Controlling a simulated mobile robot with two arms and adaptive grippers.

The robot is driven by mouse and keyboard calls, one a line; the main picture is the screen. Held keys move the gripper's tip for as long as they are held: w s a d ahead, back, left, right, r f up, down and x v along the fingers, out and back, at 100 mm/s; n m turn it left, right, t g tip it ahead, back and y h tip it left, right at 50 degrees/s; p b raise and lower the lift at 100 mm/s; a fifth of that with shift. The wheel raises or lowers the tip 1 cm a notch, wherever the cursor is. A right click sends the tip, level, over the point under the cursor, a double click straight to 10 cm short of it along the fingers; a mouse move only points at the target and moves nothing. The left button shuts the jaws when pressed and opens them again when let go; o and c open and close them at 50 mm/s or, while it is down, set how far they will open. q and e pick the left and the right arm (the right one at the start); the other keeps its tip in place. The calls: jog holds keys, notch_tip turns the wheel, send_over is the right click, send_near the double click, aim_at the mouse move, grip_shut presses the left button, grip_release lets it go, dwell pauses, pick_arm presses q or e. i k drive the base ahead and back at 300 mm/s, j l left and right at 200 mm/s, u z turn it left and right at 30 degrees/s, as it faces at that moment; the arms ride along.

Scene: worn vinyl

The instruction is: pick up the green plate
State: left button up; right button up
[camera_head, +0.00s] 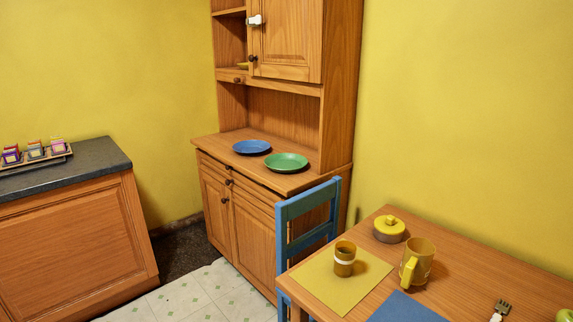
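The green plate (286,162) lies flat on the wooden counter of the tall hutch (228,138), near its right front edge. A blue plate (252,146) lies just behind it to the left, close to it; whether the rims touch is hard to tell. Nothing stands on either plate. Neither of my grippers shows in the head view.
A blue chair (283,230) stands in front of the hutch's right side. The table (455,268) at lower right holds a yellow mat (318,283), a cup (345,262), a mug (417,262) and a lidded pot (389,230). Tiled floor (195,298) is clear at lower left.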

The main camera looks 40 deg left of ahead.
aim_at(285, 163)
jog(key=i+j+z, duration=0.1)
jog(key=j, duration=0.4)
jog(key=i+j+z, duration=0.1)
jog(key=j, duration=0.45)
jog(key=i+j, duration=0.15)
jog(key=j, duration=0.4)
jog(key=i+j+z, duration=0.15)
jog(key=j, duration=0.35)
